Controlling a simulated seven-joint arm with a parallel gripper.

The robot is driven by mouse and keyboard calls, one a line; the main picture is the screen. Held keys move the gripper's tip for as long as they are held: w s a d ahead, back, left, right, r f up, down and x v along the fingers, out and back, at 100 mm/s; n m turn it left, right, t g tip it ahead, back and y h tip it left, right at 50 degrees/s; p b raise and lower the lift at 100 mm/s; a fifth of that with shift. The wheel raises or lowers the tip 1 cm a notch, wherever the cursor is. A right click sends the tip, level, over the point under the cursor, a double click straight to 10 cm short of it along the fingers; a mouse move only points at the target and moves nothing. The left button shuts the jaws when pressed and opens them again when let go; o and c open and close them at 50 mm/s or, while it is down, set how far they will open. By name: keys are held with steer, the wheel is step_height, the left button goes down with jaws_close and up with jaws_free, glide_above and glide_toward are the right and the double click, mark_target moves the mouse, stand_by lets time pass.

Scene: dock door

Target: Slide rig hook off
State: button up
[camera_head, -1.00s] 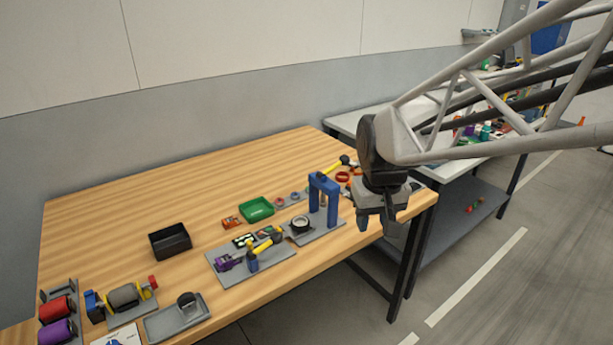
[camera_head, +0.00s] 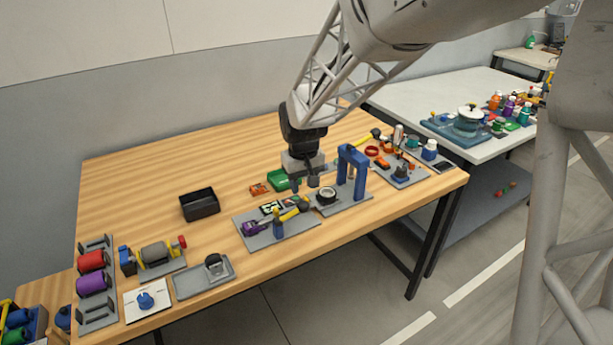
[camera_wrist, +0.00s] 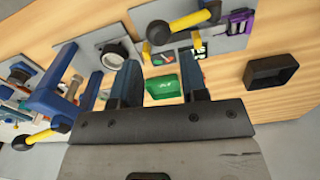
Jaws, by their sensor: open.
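My gripper (camera_head: 304,182) hangs over the wooden bench, fingers pointing down, open and empty. A blue arch-shaped rig (camera_head: 352,168) stands upright on a grey plate, right of my gripper. A dark ring (camera_head: 327,195) sits on the same plate; it also shows in the wrist view (camera_wrist: 114,54). A yellow bar with a dark end (camera_head: 293,213) rests by a blue post on another grey plate, in front of my gripper. I cannot tell which part is the hook.
A black open box (camera_head: 199,204) stands left of my gripper. Small orange items (camera_head: 259,189) lie beside the green tray. Red and purple rollers (camera_head: 92,272) are at the far left. Bare wood (camera_head: 150,180) is free at the back left.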

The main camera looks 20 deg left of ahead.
steer(key=n, duration=0.1)
glide_above(277, 210)
step_height(277, 210, down, 5)
steer(key=shift+f, duration=3.9)
jaws_close()
